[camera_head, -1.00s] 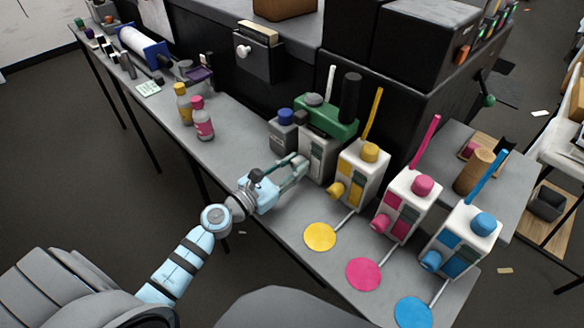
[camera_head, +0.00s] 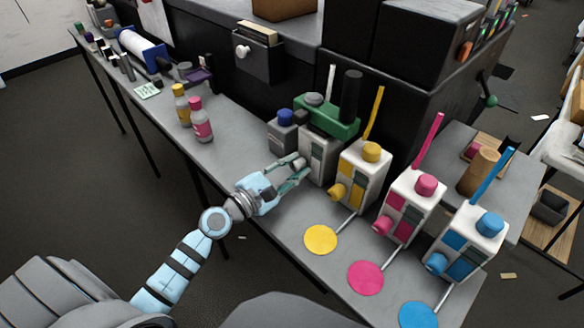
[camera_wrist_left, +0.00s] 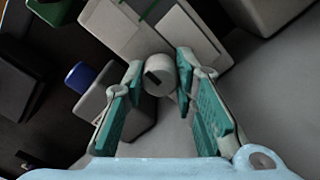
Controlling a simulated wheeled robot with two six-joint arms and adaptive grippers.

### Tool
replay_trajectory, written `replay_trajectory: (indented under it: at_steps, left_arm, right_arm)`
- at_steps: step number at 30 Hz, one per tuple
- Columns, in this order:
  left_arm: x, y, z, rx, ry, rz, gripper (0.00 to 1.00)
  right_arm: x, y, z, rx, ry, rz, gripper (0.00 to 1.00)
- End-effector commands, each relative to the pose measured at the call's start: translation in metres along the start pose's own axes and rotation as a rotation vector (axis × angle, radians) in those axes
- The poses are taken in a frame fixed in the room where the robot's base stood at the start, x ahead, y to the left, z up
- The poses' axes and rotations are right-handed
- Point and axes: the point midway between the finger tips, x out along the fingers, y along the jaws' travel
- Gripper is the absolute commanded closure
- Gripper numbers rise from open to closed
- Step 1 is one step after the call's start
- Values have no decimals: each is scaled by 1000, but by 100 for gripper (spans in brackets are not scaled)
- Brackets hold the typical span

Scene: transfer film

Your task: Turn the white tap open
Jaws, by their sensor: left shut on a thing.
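The white tap (camera_head: 299,165) is a pale round knob low on the front of a whitish dispenser (camera_head: 319,165). In the left wrist view, the tap (camera_wrist_left: 158,78) has a dark slanted mark on its face. My left gripper (camera_head: 296,170) reaches the tap from the front left. Its two green-padded fingers are shut on the tap, one on each side, as the left wrist view shows (camera_wrist_left: 160,70). The fingers partly cover the tap in the head view. My right gripper is not in view.
Dispensers with yellow (camera_head: 361,175), pink (camera_head: 408,205) and blue (camera_head: 465,243) taps stand to the right, with coloured discs before them. A grey box with a blue cap (camera_head: 284,132) stands close left of the whitish dispenser. Small yellow and pink bottles (camera_head: 201,120) stand further left.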

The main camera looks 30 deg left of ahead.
Motion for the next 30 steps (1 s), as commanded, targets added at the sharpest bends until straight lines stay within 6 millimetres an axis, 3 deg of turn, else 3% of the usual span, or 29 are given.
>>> replay_trajectory:
  at_steps: [12,13,17,26,30]
  left_arm:
    - [0,1,0,11,0,2,100]
    - [0,1,0,11,0,2,73]
    - [0,1,0,10,0,1,54]
    - [-2,0,0,9,0,0,54]
    - [-22,0,-1,12,2,-3,54]
  right_arm:
    - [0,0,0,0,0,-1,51]
    - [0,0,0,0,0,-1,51]
    - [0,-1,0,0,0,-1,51]
    - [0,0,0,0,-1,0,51]
    - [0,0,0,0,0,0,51]
